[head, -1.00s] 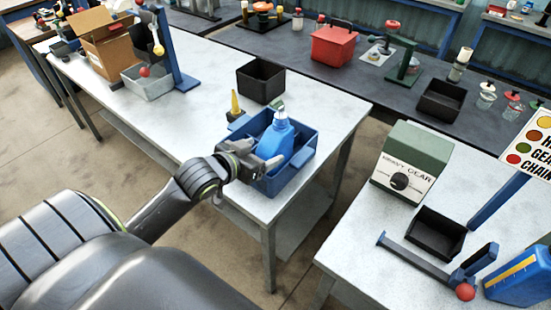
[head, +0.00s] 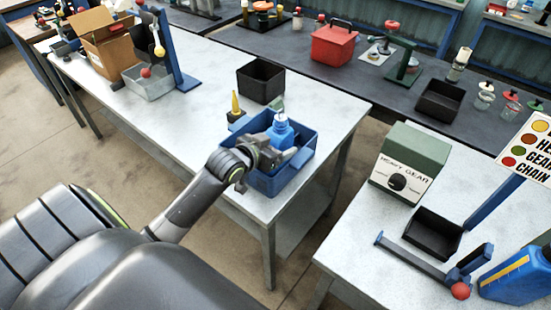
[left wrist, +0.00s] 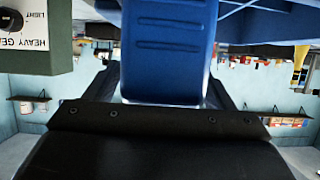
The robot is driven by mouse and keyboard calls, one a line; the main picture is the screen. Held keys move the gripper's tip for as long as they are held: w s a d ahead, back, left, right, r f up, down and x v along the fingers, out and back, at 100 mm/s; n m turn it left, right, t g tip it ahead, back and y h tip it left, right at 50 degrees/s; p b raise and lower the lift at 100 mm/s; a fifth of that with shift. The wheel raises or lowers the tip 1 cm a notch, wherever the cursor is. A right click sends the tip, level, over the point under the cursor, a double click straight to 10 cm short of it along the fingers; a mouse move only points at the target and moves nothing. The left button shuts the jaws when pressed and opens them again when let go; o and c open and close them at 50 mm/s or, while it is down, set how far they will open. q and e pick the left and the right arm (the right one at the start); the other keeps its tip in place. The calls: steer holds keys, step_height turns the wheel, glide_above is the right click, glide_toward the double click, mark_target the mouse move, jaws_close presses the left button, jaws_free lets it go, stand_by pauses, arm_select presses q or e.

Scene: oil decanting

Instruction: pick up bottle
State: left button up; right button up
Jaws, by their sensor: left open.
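A blue bottle (head: 281,132) with a lighter cap stands in the blue bin (head: 284,183) at the near end of the long table. My left gripper (head: 279,157) is at the bin and covers the lower bottle in the head view. In the left wrist view the ribbed blue bottle body (left wrist: 168,45) fills the space between the two dark fingers of my open left gripper (left wrist: 165,85). Whether the fingers touch it, I cannot tell. My right gripper is not in view.
A black bin (head: 261,80) and a yellow-tipped item (head: 235,103) stand behind the blue bin. A green box marked HEAVY GEAR (head: 410,165), a black tray (head: 434,232) and a large blue jug (head: 520,277) are on the right table.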

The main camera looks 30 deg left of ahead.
arm_select(q)
jaws_close()
steer(key=shift+r, duration=0.1)
stand_by(0.5)
steer(key=shift+r, duration=0.15)
